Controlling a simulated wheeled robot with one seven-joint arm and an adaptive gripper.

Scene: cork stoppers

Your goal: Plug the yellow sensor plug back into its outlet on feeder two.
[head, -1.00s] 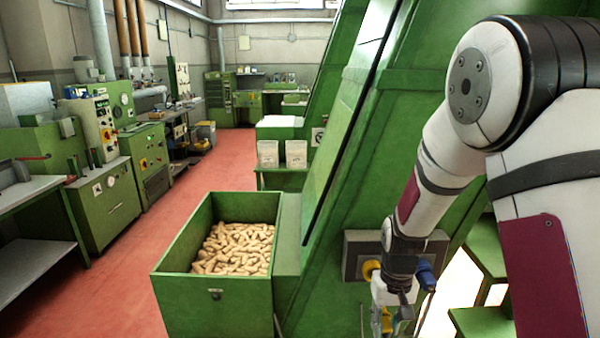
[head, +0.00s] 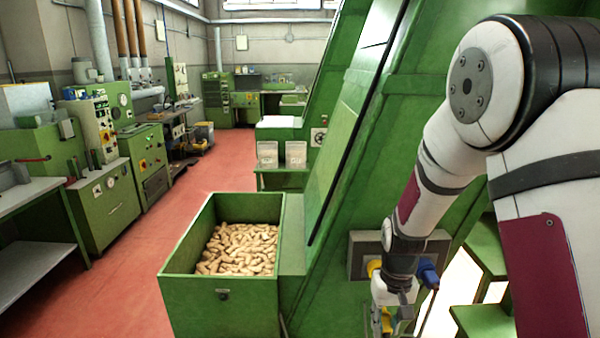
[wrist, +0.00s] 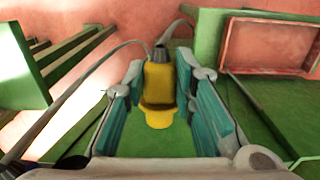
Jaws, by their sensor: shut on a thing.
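My gripper (wrist: 162,112) is shut on the yellow sensor plug (wrist: 158,82), which sits between its teal finger pads in the wrist view. A grey cable leaves the plug's far end and curves left. In the head view the plug (head: 386,320) shows as a small yellow patch at the bottom edge, between the fingers. A grey outlet panel (head: 358,262) is mounted on the green feeder, just behind my wrist. A yellow round part (head: 373,266) and a blue connector (head: 428,274) show on it. My arm hides the panel's middle. The plug hangs below the panel, apart from it.
A green bin (head: 220,312) of cork stoppers (head: 238,247) stands left of the panel, against the feeder. Green steps (head: 482,320) are at the lower right. The red floor (head: 125,280) left of the bin is clear.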

